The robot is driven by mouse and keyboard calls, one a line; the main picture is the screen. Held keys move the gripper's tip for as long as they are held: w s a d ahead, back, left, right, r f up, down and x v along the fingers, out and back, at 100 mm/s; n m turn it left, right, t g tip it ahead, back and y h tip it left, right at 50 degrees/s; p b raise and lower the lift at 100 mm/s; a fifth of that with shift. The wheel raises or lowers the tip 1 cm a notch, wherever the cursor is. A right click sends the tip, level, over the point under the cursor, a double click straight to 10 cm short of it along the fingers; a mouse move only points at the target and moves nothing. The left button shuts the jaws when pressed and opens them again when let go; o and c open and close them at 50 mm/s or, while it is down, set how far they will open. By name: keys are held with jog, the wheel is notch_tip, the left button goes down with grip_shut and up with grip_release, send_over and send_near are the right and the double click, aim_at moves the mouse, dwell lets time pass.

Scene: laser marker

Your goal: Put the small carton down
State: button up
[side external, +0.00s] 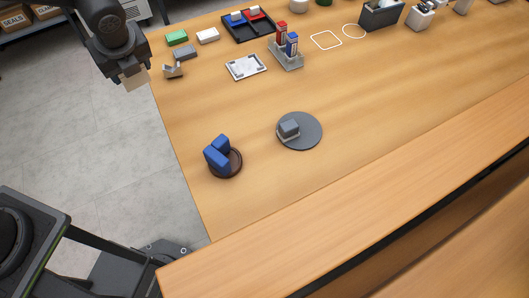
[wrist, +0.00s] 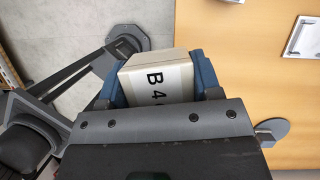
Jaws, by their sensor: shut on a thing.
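The small carton (wrist: 155,78) is a pale cream box with black marking that reads "B 4", with the rest cut off. My gripper (wrist: 158,84) is shut on it, with one blue finger on either side. In the side external view the carton (side external: 135,77) hangs under the end of my arm at the upper left. It is in the air, off the table's left edge, with grey floor behind it. The fingers are hard to make out in that view.
The wooden table (side external: 400,120) has free room in its middle. Near its left edge are green (side external: 177,38), white (side external: 207,36) and grey blocks (side external: 186,52).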

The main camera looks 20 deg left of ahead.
jog(key=s+d+n+g+h, duration=0.3)
jog(key=s+d+n, duration=0.1)
jog(key=d+n, duration=1.15)
jog(key=s+d+n+g+h, duration=0.35)
jog(key=d+n, duration=0.95)
jog(key=n, duration=0.6)
jog(key=shift+t, duration=0.35)
jog(key=s+d+f, duration=0.2)
jog(key=d, duration=0.1)
jog(key=s+d+f, duration=0.2)
jog(key=d, duration=0.1)
jog(key=s+d+f, duration=0.2)
jog(key=d, duration=0.1)
jog(key=shift+s+f, duration=0.25)
jog(key=shift+s, duration=0.1)
jog(key=shift+f, duration=2.05)
